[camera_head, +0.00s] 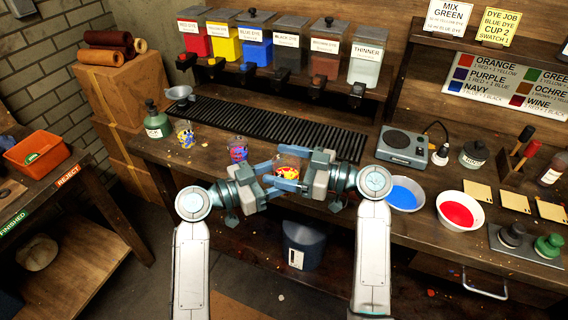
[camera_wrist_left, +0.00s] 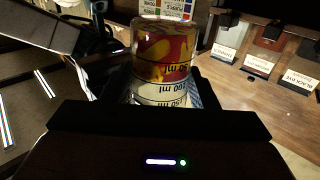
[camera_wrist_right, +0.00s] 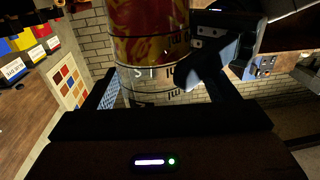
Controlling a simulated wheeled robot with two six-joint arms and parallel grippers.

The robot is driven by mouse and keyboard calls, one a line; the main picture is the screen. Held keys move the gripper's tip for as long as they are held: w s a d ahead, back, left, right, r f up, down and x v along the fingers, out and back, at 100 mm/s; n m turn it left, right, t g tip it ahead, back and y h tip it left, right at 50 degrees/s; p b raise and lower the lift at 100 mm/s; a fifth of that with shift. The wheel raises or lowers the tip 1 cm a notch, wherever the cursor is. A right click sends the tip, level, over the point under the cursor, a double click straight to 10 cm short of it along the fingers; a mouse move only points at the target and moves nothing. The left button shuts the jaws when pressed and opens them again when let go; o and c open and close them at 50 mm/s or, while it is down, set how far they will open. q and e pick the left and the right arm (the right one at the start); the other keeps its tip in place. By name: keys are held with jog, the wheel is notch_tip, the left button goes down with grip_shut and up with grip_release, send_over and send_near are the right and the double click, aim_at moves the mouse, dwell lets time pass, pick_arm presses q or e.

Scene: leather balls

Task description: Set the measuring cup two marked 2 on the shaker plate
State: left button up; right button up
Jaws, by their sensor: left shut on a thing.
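The held measuring cup (camera_head: 288,163) is clear, with red and yellow dye low in it. It is upright above the bench's front edge; its ml scale shows in the left wrist view (camera_wrist_left: 160,92), but I cannot read a cup number. My left gripper (camera_head: 284,182) is shut on it. My right gripper (camera_head: 290,172) has its fingers on either side of the same cup, apparently open; the cup also fills the right wrist view (camera_wrist_right: 150,70). The shaker plate (camera_head: 405,139) is the round top of a grey machine on the bench, right of the grippers, with nothing on it.
Two other cups, one with yellow and blue (camera_head: 185,133) and one with purple and red (camera_head: 238,149), stand at left. A black ribbed rack (camera_head: 270,127) lies behind. Blue (camera_head: 404,194) and red (camera_head: 459,211) bowls stand in front of the shaker. Dye dispensers line the back.

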jog(key=c, duration=1)
pick_arm(q)
jog(key=o, duration=1.1)
pick_arm(e)
jog(key=shift+c, duration=0.2)
